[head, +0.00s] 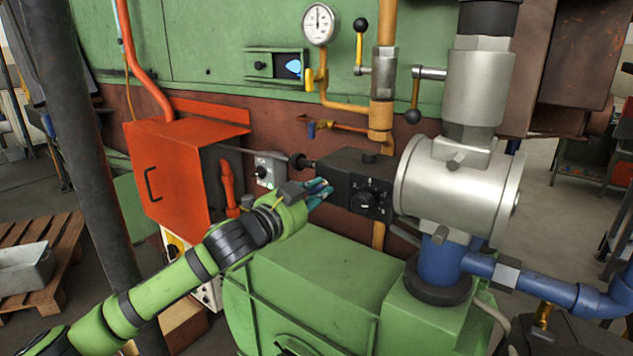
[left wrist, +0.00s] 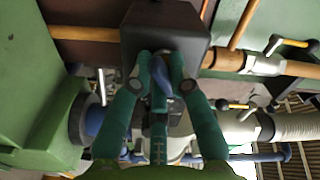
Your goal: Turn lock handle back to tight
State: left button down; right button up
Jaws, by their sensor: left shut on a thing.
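My left gripper (head: 319,190) reaches the left face of a black box (head: 345,168) mounted beside the silver valve body. In the left wrist view, its green fingers (left wrist: 160,72) are closed around a small dark blue handle (left wrist: 160,84), which I take to be the lock handle, in front of the dark box (left wrist: 165,25). In the head view the handle is hidden behind the fingers, so its angle cannot be read there. My right gripper is not in view.
A red-orange cabinet (head: 165,180) stands left of the box. The silver valve body (head: 460,185) is close on the right, above blue pipework (head: 530,283). A green housing (head: 315,285) lies below my arm. A gauge (head: 318,24) and lever valves are above.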

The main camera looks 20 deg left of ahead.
pick_arm(q)
jog(key=m+p, duration=0.2)
jog(key=m, duration=0.2)
jog(key=shift+a+p, duration=0.1)
jog(key=shift+p, duration=0.2)
jog(key=shift+m+p, duration=0.6)
jog(key=shift+m, duration=0.7)
jog(key=c, duration=1.1)
grip_release()
jog(key=shift+c, duration=0.2)
jog(key=shift+f, duration=0.1)
jog(key=v, duration=1.2)
